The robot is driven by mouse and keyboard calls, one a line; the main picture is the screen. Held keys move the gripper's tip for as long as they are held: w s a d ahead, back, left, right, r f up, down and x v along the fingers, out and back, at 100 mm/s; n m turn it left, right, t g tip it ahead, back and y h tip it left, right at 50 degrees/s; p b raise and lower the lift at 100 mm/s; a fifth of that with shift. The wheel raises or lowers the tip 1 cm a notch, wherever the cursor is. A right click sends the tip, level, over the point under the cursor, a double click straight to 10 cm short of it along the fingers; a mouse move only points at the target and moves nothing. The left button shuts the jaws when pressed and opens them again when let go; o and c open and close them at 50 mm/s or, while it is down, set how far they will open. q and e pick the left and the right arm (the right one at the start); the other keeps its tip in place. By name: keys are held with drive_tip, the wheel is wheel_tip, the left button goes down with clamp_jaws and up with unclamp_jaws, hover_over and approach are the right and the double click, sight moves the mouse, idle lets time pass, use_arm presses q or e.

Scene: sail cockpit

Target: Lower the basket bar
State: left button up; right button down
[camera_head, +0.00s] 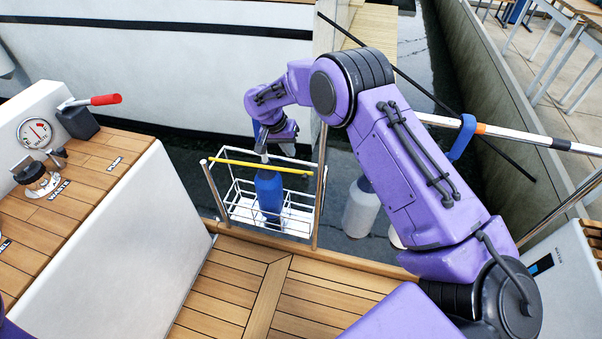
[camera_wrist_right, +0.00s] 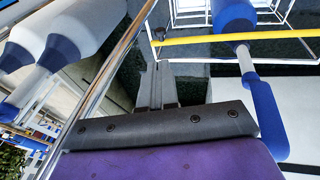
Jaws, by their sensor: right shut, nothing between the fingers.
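The white wire basket (camera_head: 233,208) hangs at the deck edge between two metal posts. The bar also crosses the top of the right wrist view (camera_wrist_right: 195,40). A blue fender (camera_head: 269,190) stands upright in the basket. My right gripper (camera_head: 264,150) is above the basket, close to the bar. In the right wrist view its fingers (camera_wrist_right: 157,72) are together and empty, their tips appearing just short of the bar; contact is not clear. My left gripper is out of view.
White fenders (camera_head: 361,208) hang right of the basket, partly behind my right arm. A metal pole (camera_head: 500,134) runs along the right. The wooden deck (camera_head: 235,290) in front is clear.

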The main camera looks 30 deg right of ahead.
sight(304, 176)
drive_tip(key=x, duration=1.3)
drive_tip(key=shift+a, duration=0.1)
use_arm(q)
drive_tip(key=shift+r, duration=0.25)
